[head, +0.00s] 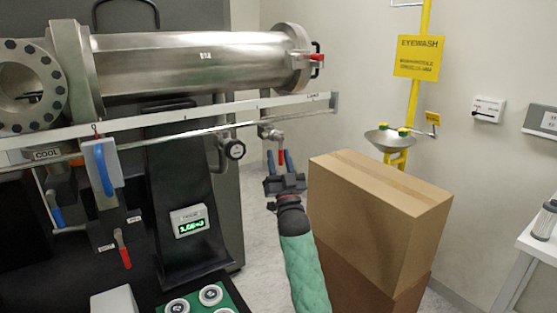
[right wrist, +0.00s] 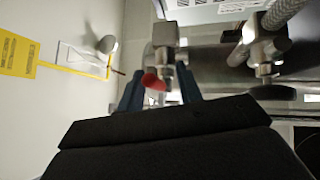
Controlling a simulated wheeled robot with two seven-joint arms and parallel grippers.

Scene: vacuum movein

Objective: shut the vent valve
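A small metal valve (head: 270,132) with a red handle (head: 281,157) hangs at the right end of the thin pipe under the steel chamber. I cannot read a label that names it as the vent valve. My right gripper (head: 279,160) is just below it, open, with its two blue fingers pointing up on either side of the red handle. In the right wrist view the red handle (right wrist: 153,81) shows between the spread fingers, nearer the left one, with a gap to the right. The valve's metal body (right wrist: 165,42) is beyond it. My left gripper is not in view.
Cardboard boxes (head: 385,190) stand close to the right of my right arm. The steel chamber (head: 190,62) and its rail (head: 180,119) lie above and left. An eyewash basin (head: 389,140) is behind.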

